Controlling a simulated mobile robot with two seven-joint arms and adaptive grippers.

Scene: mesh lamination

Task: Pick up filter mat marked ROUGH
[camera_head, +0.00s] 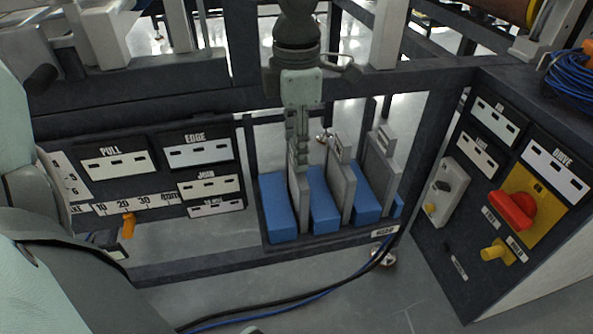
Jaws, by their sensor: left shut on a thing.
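A rack (330,240) in the middle holds several upright grey slabs standing between blue blocks. My left gripper (298,168) reaches down from the top and is shut on the upper end of the leftmost grey slab (300,208). That slab stands upright between two blue blocks, its lower part still down in the rack. A second grey slab (343,187) and a third one (383,160) stand to the right, each with a handle-like top. I cannot read a ROUGH mark on any slab. My right gripper is not in view.
A blue block (278,205) stands just left of the held slab. A control panel with a red knob (512,210) is at the right. Labelled panels (115,165) and an orange pointer (128,226) are at the left. Cables (300,299) lie below the rack.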

